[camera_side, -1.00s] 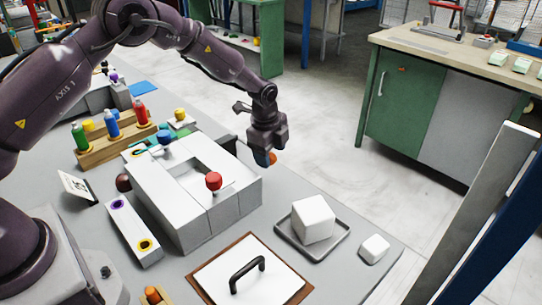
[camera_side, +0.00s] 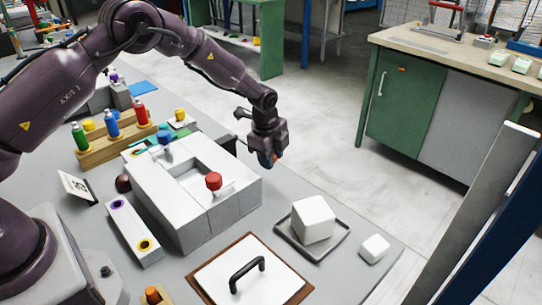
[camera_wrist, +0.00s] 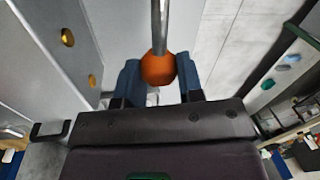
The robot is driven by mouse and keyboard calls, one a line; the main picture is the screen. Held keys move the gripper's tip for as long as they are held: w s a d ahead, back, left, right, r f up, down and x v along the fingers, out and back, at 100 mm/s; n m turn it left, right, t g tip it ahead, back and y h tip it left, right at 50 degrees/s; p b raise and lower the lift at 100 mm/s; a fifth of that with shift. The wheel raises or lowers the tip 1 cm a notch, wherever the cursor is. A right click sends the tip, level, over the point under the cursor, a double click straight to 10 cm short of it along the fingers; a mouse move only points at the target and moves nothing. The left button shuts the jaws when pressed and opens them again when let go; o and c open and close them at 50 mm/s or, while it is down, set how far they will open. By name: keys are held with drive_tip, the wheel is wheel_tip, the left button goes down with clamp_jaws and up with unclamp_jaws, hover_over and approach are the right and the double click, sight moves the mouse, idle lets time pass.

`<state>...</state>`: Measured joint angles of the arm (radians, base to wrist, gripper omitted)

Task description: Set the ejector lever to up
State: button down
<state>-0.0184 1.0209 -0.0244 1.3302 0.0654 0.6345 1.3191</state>
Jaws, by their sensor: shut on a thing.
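The ejector lever shows in the wrist view as a metal rod (camera_wrist: 159,22) ending in an orange ball knob (camera_wrist: 158,68). My gripper (camera_wrist: 160,80) has its two blue fingers on either side of the knob, shut on it. In the side view my gripper (camera_side: 267,160) is at the far right side of the white press (camera_side: 228,207), pointing down. Only a small bit of the orange knob (camera_side: 277,157) shows there beside the fingers. The rod and its pivot are hidden in the side view, so I cannot tell the lever's angle.
The press carries a red knob (camera_side: 213,181) and a blue knob (camera_side: 164,138). A grey tray (camera_side: 334,249) with a white foam block (camera_side: 313,219), a smaller white block (camera_side: 374,248) and a board with a black handle (camera_side: 246,272) lie nearer. Beyond my gripper is open floor.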

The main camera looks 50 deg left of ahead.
drive_tip(key=r+h, duration=0.1)
drive_tip(key=a+r+h, duration=0.1)
drive_tip(key=r, duration=0.1)
drive_tip(key=r+h, duration=0.2)
drive_tip(key=shift+a, duration=0.35)
drive_tip(key=shift+a+r+n+h, duration=0.15)
drive_tip(key=shift+a+r+h, duration=0.35)
drive_tip(key=shift+r+h, duration=0.35)
drive_tip(key=shift+a+r+n+h, duration=0.15)
drive_tip(key=shift+a+r+h, duration=0.35)
drive_tip(key=shift+r+h, duration=0.35)
drive_tip(key=shift+f, duration=0.1)
drive_tip(key=c, duration=0.7)
unclamp_jaws()
drive_tip(key=shift+c, duration=0.2)
drive_tip(key=shift+a, duration=0.1)
drive_tip(key=v, duration=1.3)
drive_tip(key=shift+f, duration=0.15)
